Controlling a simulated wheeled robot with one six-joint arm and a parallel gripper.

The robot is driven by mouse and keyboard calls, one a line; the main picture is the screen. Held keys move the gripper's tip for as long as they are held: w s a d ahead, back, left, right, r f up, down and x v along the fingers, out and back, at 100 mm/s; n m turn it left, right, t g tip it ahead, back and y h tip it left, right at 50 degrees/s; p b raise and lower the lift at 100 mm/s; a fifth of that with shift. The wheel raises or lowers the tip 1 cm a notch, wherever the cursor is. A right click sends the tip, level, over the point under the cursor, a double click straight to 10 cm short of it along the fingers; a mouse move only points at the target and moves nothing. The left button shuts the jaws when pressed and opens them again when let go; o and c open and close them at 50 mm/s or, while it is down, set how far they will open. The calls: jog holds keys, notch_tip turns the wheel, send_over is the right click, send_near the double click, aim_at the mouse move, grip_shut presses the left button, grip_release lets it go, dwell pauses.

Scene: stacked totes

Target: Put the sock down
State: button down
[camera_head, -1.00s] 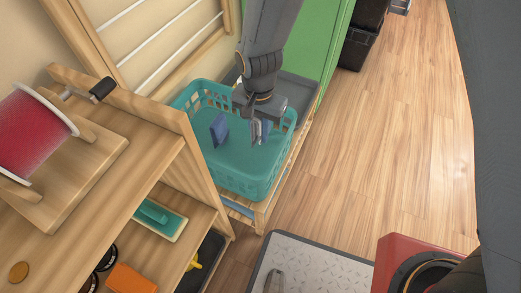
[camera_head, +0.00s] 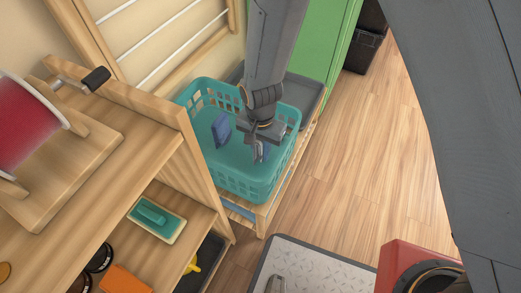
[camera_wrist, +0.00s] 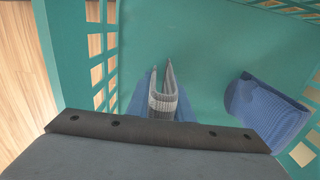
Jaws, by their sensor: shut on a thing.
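A teal plastic basket (camera_head: 238,182) with slotted walls stands beside the wooden shelf. My gripper (camera_head: 261,153) points down inside it, below the rim. The teal basket floor (camera_wrist: 205,50) shows beyond. A folded blue cloth piece (camera_wrist: 265,108) lies to the right in the basket, also seen in the head view (camera_head: 221,130). Whether the sock touches the floor is unclear.
The basket rests on a low wooden rack (camera_head: 267,212) near a grey tray (camera_head: 306,95). A wooden shelf (camera_head: 165,160) is close on the left, with a red spool (camera_head: 22,125) on top. A green panel (camera_head: 312,40) stands behind. Wood floor (camera_head: 375,150) is open to the right.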

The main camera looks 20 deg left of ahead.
jog(key=shift+f, duration=0.15)
jog(key=c, duration=1.6)
grip_release()
jog(key=shift+o, duration=0.2)
notch_tip(320, 180, up, 12)
jog(key=p, duration=0.3)
jog(key=shift+r, duration=0.2)
